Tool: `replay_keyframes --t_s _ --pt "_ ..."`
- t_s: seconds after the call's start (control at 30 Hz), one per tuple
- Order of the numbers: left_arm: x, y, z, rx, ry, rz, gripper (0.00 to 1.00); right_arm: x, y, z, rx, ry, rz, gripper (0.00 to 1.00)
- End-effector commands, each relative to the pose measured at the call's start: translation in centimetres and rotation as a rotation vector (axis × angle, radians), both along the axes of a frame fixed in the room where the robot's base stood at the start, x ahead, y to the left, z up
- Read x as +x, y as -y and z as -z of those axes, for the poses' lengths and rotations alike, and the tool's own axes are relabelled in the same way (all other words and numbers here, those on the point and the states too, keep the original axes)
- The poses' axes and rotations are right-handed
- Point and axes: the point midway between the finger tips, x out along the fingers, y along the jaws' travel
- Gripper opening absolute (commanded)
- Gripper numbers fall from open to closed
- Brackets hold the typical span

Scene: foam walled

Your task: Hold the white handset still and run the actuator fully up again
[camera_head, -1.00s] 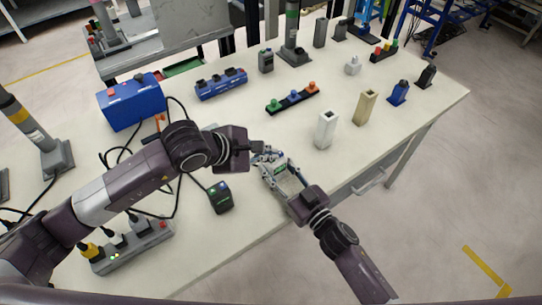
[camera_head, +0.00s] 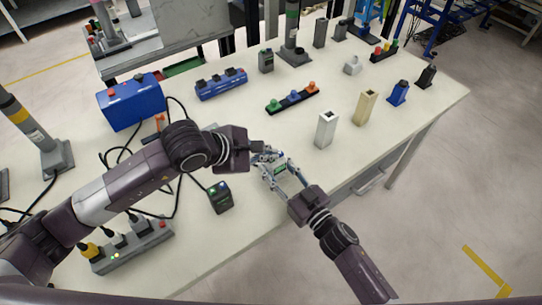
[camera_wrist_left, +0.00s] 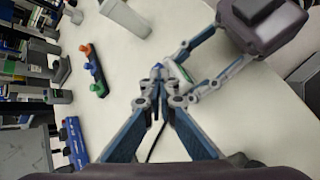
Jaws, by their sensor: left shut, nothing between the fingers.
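My right gripper (camera_head: 276,170) holds a small pale handset with a green patch (camera_head: 280,169) between its fingertips, above the table's front edge. Its fingers and the handset also show in the left wrist view (camera_wrist_left: 181,72). My left gripper (camera_head: 263,156) is shut and empty. Its fingertips (camera_wrist_left: 157,76) are close beside the handset; whether they touch it is unclear. The handset's buttons are mostly hidden. A grey column with a yellow band (camera_head: 25,120) stands at the left, and another with a green band (camera_head: 291,30) at the back. Which one is the actuator is unclear.
A blue box (camera_head: 131,102) with black cables stands at the left. A power strip (camera_head: 132,247) and a small dark meter (camera_head: 220,197) lie nearer. A button strip (camera_head: 292,98) and white and tan blocks (camera_head: 326,130) stand to the right. The front right table is clear.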

Motion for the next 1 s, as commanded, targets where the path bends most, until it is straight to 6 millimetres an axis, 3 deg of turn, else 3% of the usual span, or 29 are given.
replay_keyframes --t_s 0.57,1.0 --pt "0.0 0.0 0.0 0.002 -0.002 -0.001 0.0 0.0 0.0 -0.1 0.001 0.001 -0.001 0.11" --pt "0.0 0.0 -1.8 0.0 -0.001 0.001 0.0 0.0 0.0 0.0 0.001 0.001 0.0 0.11"
